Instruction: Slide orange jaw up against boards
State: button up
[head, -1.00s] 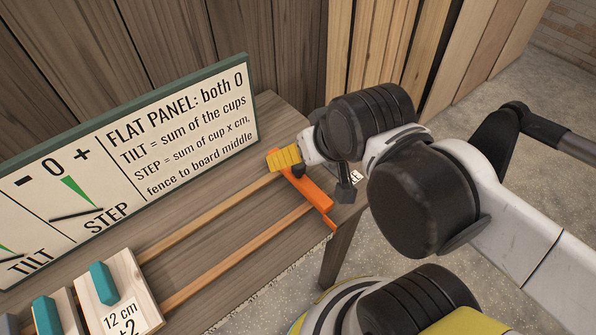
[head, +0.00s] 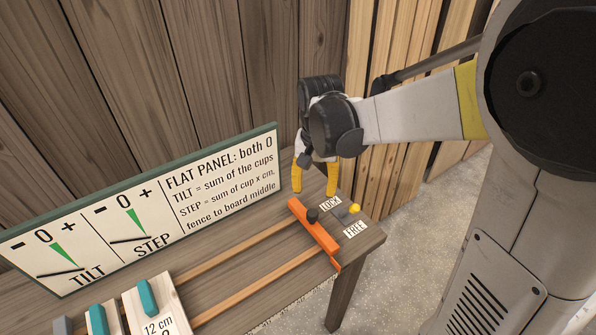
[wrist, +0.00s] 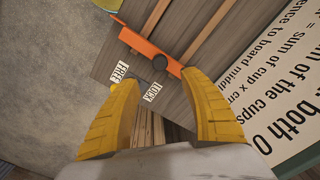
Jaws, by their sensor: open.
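The orange jaw (head: 318,232) is a bar with a black knob (head: 312,215), lying across two wooden rails at the right end of the bench. It also shows in the wrist view (wrist: 150,48). The boards (head: 157,305) lie at the lower left with teal blocks on them, and a long stretch of bare rail separates them from the jaw. My gripper (head: 315,189) has yellow fingers, spread and empty, behind the jaw near the LOCK label (head: 330,203). In the wrist view the fingers (wrist: 160,82) point towards the jaw, apart from it.
A small lever with a yellow knob (head: 354,208) sits between LOCK and the FREE label (head: 356,230). A green-framed sign (head: 150,205) stands along the bench's back. Plank walls rise behind. The bench (head: 372,236) ends just right of the lever.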

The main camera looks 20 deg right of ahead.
aim_at(313, 213)
notch_tip(313, 213, down, 11)
jog(key=b, duration=0.3)
jog(key=shift+w+b, duration=0.1)
jog(key=shift+b, duration=0.2)
grip_shut()
